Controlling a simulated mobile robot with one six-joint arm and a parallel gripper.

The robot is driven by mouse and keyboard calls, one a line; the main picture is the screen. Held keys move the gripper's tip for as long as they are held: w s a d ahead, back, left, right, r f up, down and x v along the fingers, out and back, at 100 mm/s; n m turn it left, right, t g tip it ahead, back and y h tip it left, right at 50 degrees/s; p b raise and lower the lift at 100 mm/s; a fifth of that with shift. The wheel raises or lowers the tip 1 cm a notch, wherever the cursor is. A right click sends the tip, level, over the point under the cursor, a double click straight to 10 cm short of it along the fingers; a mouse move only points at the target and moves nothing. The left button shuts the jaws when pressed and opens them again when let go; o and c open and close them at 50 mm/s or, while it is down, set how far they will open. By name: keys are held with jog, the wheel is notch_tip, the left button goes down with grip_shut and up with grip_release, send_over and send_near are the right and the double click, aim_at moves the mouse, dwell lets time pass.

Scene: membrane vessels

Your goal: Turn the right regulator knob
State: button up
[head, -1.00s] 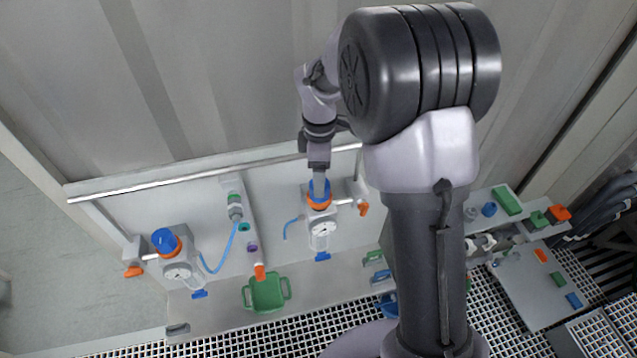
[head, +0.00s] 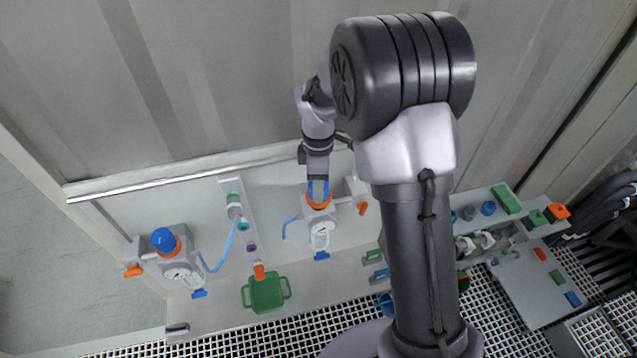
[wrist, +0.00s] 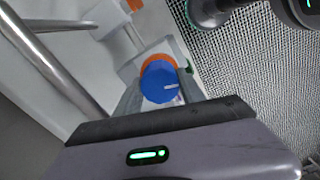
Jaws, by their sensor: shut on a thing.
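The right regulator (head: 320,226) is on the pale panel, with a round white gauge, an orange ring (head: 319,204) and a blue knob (head: 326,188) on top. My gripper (head: 318,187) comes down on this knob from above and is shut on it; a finger covers part of the knob in the head view. In the wrist view the blue knob (wrist: 158,84) with a white mark on its face sits between the grey fingers, with the orange ring (wrist: 158,60) behind it. The left regulator (head: 180,268) stands apart at the left with its own blue knob (head: 163,239).
A metal rail (head: 180,180) runs along the panel's back edge, close behind my gripper. An orange lever (head: 362,208) is just right of the regulator. A blue hose (head: 291,226) is at its left. My arm hides part of the bench.

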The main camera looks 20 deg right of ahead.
jog(key=m+b, duration=0.2)
jog(key=m, duration=0.3)
jog(key=shift+m+b, duration=0.35)
jog(key=shift+m, duration=0.05)
jog(key=m+b, duration=0.2)
jog(key=m, duration=0.3)
jog(key=m+b, duration=0.2)
jog(key=m, duration=0.4)
jog(key=shift+m+b, duration=0.35)
jog(key=shift+m, duration=0.05)
jog(key=shift+m+b, duration=1.05)
jog(key=shift+m, duration=1.85)
jog(key=o, duration=1.4)
